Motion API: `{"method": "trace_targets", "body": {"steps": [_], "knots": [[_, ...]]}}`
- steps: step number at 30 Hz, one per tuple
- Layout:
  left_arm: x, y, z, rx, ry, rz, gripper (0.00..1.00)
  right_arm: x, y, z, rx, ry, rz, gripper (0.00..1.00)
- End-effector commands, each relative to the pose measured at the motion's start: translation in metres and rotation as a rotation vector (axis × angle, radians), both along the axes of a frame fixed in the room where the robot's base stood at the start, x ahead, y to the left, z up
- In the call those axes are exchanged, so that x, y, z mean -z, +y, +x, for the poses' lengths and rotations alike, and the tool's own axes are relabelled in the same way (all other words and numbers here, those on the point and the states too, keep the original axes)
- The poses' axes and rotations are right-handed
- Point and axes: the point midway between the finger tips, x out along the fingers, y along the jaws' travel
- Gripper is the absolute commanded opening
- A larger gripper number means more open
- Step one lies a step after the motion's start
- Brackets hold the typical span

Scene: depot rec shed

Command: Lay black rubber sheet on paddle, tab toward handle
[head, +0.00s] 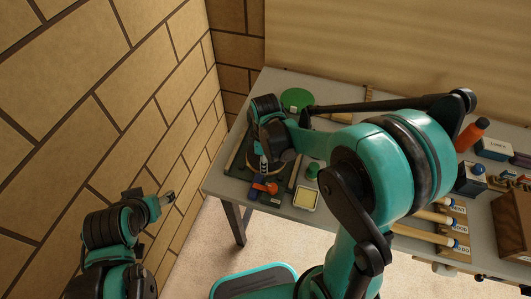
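My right gripper (263,165) points down over the left part of the grey table, close above the items there. My own wrist and forearm cover much of that spot. I cannot tell whether its fingers are open or shut, or whether they hold anything. I cannot make out the black rubber sheet or a bare paddle for certain; the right arm may hide them. A round green disc (297,98) lies at the back left of the table. My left gripper (166,198) is off the table, near the brick wall, with nothing visible in it; its finger gap is unclear.
An orange-red and blue item (268,188), a green knob (312,170) and a pale yellow square pad (306,198) lie near the front-left edge. At the right stand an orange bottle (470,135), a lunch box (495,148), a dark blue box (470,180) and labelled wooden handles (436,216).

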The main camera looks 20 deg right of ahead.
Motion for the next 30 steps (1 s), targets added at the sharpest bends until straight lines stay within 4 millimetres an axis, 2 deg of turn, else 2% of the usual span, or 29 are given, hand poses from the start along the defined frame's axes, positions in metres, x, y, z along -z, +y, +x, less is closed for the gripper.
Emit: {"method": "trace_targets", "body": {"steps": [9,15,20,30], "knots": [[0.000,0.000,0.000,0.000,0.000,0.000,0.59,-0.068,0.000,-0.001,0.000,0.000,0.000,0.31],[0.000,0.000,0.000,0.000,0.000,0.000,0.59,-0.098,0.000,-0.001,0.000,0.000,0.000,0.31],[0.000,0.000,0.000,0.000,0.000,0.000,0.59,-0.107,0.000,-0.001,0.000,0.000,0.000,0.31],[0.000,0.000,0.000,0.000,0.000,0.000,0.59,-0.107,0.000,-0.001,0.000,0.000,0.000,0.31]]}}
